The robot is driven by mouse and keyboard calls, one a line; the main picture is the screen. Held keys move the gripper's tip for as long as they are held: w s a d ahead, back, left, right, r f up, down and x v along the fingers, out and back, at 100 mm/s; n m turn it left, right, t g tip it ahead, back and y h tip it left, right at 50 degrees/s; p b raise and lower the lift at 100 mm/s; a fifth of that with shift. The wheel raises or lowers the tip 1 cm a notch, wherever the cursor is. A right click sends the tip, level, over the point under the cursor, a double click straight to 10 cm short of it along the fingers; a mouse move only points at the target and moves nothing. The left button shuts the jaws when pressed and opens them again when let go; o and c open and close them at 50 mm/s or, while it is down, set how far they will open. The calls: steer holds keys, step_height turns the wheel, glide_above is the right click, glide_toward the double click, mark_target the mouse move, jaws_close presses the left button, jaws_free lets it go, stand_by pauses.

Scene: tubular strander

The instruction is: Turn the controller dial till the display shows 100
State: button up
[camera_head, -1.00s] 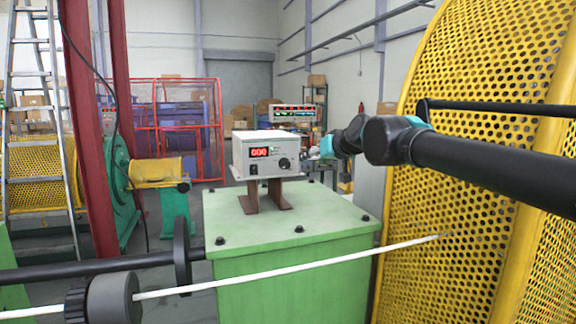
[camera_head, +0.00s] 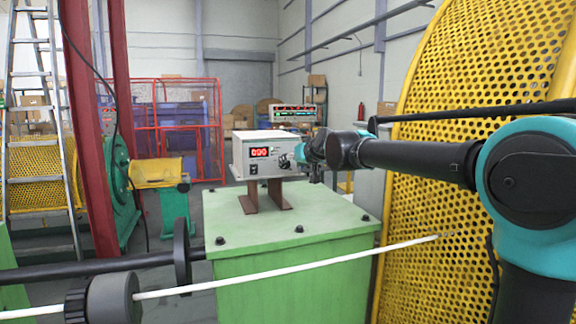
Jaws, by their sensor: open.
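The controller (camera_head: 240,158) is a white box on brown metal feet on top of a green cabinet. Its red display (camera_head: 260,152) seems to read 000, though the digits are small. The dial is on the right of the front panel and is now mostly hidden by my gripper (camera_head: 290,160). My gripper is open, its dark fingers at the right side of the panel, around or just in front of the dial. I cannot tell whether they touch it.
The green cabinet (camera_head: 290,235) has bolts on its top. A white cable (camera_head: 290,263) runs across in front of it. A yellow perforated guard (camera_head: 430,215) stands on the right behind my arm. A black shaft with discs (camera_head: 182,257) lies to the left.

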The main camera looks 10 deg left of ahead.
mark_target(287, 164)
steer(key=shift+x, duration=1.9)
steer(key=c, duration=1.2)
